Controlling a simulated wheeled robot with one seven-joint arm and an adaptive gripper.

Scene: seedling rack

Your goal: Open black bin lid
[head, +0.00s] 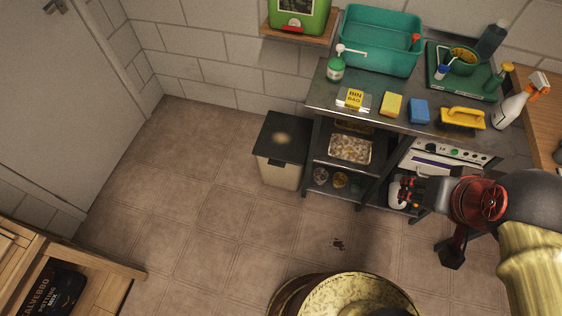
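The bin stands on the floor against the wall, left of the metal counter. My gripper (401,193) is well to the right of the bin, in front of the counter's lower right part, and does not touch the bin. Its fingers are small and dark against a pale object, so I cannot tell whether they are open or shut.
The metal counter (385,117) holds a teal basin (379,41), sponges, bottles and a brush. Trays and jars sit on its lower shelf. A wooden shelf (105,270) with a black bag (52,291) stands lower left. The tiled floor before the bin is clear.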

